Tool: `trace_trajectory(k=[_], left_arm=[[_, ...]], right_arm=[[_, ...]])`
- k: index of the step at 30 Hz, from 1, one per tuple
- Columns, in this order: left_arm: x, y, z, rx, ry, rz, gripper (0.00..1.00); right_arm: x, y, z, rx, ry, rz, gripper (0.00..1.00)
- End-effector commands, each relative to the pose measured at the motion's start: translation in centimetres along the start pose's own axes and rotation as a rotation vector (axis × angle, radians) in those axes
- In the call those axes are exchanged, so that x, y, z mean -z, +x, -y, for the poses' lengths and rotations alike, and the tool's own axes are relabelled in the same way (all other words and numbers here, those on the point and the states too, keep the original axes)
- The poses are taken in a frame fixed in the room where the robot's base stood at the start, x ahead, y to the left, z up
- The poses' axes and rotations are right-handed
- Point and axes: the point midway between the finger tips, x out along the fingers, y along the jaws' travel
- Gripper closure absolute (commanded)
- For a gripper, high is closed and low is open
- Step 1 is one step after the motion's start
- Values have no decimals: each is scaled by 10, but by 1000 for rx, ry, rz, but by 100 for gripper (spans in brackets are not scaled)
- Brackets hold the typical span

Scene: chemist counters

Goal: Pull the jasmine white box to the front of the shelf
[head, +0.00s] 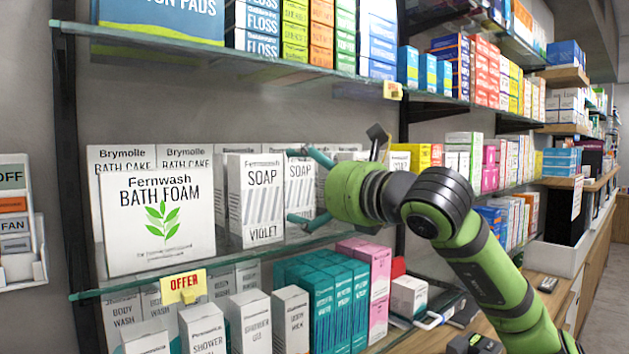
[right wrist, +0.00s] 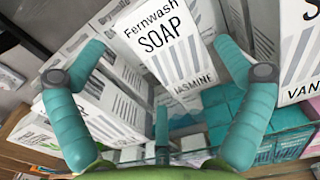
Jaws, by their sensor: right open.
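The jasmine white box (right wrist: 168,50), labelled "Fernwash SOAP JASMINE", shows in the right wrist view between the two fingers of my right gripper (right wrist: 160,48). In the head view it appears to be the white SOAP box (head: 300,172) just right of the violet soap box (head: 262,195), on the middle glass shelf (head: 245,262); its lower label is hidden. My right gripper (head: 293,186) is open, reaching in from the right with one finger above the other in the head view. I cannot tell whether the fingers touch the box. My left gripper is not in view.
A bath foam box (head: 158,215) stands left of the soaps. A vanilla box (right wrist: 300,55) stands close to the right finger in the wrist view. Teal boxes (head: 325,300) fill the shelf below. An upper glass shelf (head: 220,55) lies above the arm.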

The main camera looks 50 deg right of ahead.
Motion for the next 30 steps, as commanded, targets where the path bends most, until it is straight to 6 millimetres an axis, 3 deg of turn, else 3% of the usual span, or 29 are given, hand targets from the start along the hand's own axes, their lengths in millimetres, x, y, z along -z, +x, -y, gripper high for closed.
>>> trace_trajectory(k=[3,11,23,26,27,30], left_arm=[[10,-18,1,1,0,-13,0],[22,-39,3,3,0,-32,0],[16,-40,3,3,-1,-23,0],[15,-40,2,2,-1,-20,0],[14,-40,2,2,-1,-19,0],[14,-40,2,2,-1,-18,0]], right_arm=[[-5,19,0,-2,3,-4,0],[-3,51,0,-2,1,-3,0],[0,58,0,-1,-1,-1,0],[0,57,0,-1,-1,-1,40],[0,57,0,-1,-1,-1,45],[0,57,0,-1,-1,-1,45]])
